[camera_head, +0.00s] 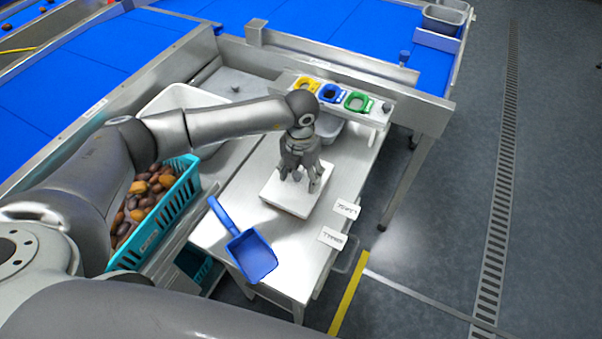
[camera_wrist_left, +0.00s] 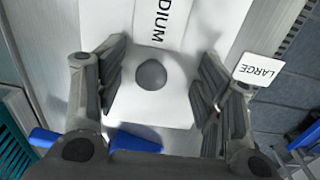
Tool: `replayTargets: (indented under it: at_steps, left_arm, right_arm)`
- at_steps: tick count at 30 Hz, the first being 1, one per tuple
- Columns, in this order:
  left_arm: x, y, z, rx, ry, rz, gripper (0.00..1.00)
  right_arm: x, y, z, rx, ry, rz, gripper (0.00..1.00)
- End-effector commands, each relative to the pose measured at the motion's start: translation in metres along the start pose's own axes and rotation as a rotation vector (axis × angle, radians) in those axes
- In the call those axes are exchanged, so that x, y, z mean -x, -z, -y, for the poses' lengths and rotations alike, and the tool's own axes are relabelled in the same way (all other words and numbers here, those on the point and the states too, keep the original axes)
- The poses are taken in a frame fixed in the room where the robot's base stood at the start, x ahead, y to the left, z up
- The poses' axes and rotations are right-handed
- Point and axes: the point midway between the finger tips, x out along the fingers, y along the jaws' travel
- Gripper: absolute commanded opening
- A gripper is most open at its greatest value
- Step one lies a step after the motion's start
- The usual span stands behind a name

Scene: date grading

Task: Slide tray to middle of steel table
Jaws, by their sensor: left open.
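A white tray (camera_head: 284,205) lies on the steel table (camera_head: 230,205), near its middle. A small round grey knob sits at the tray's centre; it shows clearly in the left wrist view (camera_wrist_left: 151,75). My left gripper (camera_head: 300,182) is above the tray, fingers pointing down and spread. In the left wrist view my left gripper (camera_wrist_left: 164,75) has one finger on each side of the knob, with gaps between. I cannot tell whether the fingertips touch the tray. The tray surface (camera_wrist_left: 150,107) is partly covered by the fingers. My right gripper is out of sight.
A blue scoop (camera_head: 250,255) lies at the table's near edge. LARGE (camera_head: 346,209) and SMALL (camera_head: 332,237) cards lie at the right edge. A teal basket of dates (camera_head: 160,220) stands left. Yellow, blue and green rings (camera_head: 331,94) sit on a stand behind.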

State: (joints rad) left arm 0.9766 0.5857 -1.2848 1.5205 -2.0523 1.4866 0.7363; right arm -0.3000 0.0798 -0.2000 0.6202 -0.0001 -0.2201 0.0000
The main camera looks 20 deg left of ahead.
Motion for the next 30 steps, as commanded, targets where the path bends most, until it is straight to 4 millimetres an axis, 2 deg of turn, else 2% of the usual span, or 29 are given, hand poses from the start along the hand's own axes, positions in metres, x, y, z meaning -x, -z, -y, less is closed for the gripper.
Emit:
replayTargets:
  at_steps: [11, 30]
  left_arm:
    - [0.004, -0.001, 0.000, 0.000, 0.000, 0.002, 0.66]
    - [0.047, -0.001, 0.000, 0.000, 0.000, 0.002, 0.66]
  right_arm:
    - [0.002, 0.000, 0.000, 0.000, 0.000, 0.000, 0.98]
    - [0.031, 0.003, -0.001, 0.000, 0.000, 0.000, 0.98]
